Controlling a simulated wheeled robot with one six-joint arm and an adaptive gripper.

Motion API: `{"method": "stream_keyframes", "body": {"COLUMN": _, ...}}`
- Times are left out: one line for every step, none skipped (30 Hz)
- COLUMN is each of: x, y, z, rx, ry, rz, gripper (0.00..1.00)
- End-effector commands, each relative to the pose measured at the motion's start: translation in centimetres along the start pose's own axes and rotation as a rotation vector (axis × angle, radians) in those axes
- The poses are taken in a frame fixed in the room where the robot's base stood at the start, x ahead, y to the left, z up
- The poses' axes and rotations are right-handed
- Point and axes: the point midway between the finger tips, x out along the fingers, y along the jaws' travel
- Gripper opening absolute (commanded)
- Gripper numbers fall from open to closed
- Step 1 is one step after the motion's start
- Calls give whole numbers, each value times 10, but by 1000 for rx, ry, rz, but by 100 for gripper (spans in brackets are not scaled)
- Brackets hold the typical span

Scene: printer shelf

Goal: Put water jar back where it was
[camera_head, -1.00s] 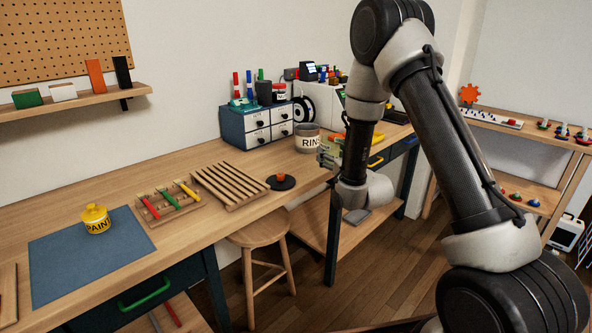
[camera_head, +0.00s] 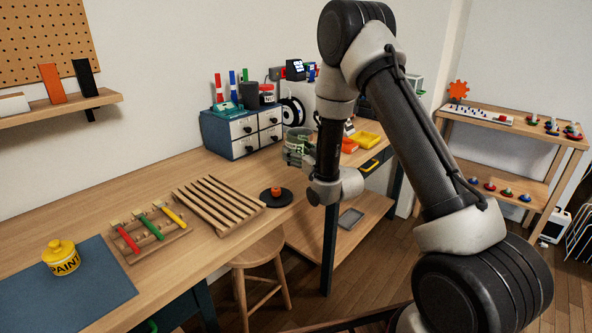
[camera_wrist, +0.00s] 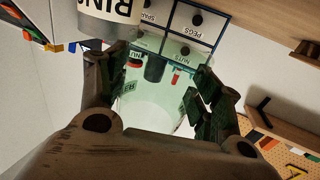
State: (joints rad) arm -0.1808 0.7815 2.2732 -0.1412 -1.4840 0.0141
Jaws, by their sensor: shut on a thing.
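The water jar is a clear, pale-green tinted vessel, seen between my fingers in the wrist view (camera_wrist: 148,108). My gripper (camera_head: 298,152) is shut on it and holds it at the far end of the bench, near a pot with a cream "RIN…" label. In the wrist view, my gripper (camera_wrist: 150,90) has a finger on each side of the jar. The pot (camera_wrist: 112,12) shows upside down at the top, beside the left finger. In the head view, my fingers and the jar cover most of the pot. I cannot tell the jar's exact tilt.
A drawer unit (camera_head: 240,132) with bottles on top stands behind, left of the gripper. A slatted rack (camera_head: 218,203), a knob on a black disc (camera_head: 276,196), a marker holder (camera_head: 150,235) and a yellow paint pot (camera_head: 62,258) on a blue mat (camera_head: 95,285) line the bench.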

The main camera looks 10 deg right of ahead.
Motion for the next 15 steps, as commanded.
{"method": "stream_keyframes", "body": {"x": 0, "y": 0, "z": 8, "rx": 0, "ry": 0, "rz": 0, "gripper": 28}}
{"method": "stream_keyframes", "body": {"x": 0, "y": 0, "z": 11, "rx": 0, "ry": 1, "rz": 0, "gripper": 28}}
{"method": "stream_keyframes", "body": {"x": 0, "y": 0, "z": 14, "rx": 0, "ry": 2, "rz": 0, "gripper": 28}}
{"method": "stream_keyframes", "body": {"x": 0, "y": 0, "z": 16, "rx": 0, "ry": 2, "rz": 0, "gripper": 28}}
{"method": "stream_keyframes", "body": {"x": 0, "y": 0, "z": 19, "rx": 0, "ry": 2, "rz": 0, "gripper": 28}}
{"method": "stream_keyframes", "body": {"x": 0, "y": 0, "z": 25, "rx": 0, "ry": 0, "rz": 0, "gripper": 28}}
{"method": "stream_keyframes", "body": {"x": 0, "y": 0, "z": 30, "rx": 0, "ry": -1, "rz": 0, "gripper": 28}}
{"method": "stream_keyframes", "body": {"x": 0, "y": 0, "z": 35, "rx": 0, "ry": 0, "rz": 0, "gripper": 28}}
{"method": "stream_keyframes", "body": {"x": 0, "y": 0, "z": 42, "rx": 0, "ry": 0, "rz": 0, "gripper": 28}}
{"method": "stream_keyframes", "body": {"x": 0, "y": 0, "z": 46, "rx": 0, "ry": 0, "rz": 0, "gripper": 28}}
{"method": "stream_keyframes", "body": {"x": 0, "y": 0, "z": 50, "rx": 0, "ry": 1, "rz": 0, "gripper": 28}}
{"method": "stream_keyframes", "body": {"x": 0, "y": 0, "z": 54, "rx": 0, "ry": 2, "rz": 0, "gripper": 28}}
{"method": "stream_keyframes", "body": {"x": 0, "y": 0, "z": 56, "rx": 0, "ry": 3, "rz": 0, "gripper": 28}}
{"method": "stream_keyframes", "body": {"x": 0, "y": 0, "z": 57, "rx": -1, "ry": 3, "rz": 0, "gripper": 28}}
{"method": "stream_keyframes", "body": {"x": 0, "y": 0, "z": 58, "rx": -1, "ry": 3, "rz": 0, "gripper": 28}}
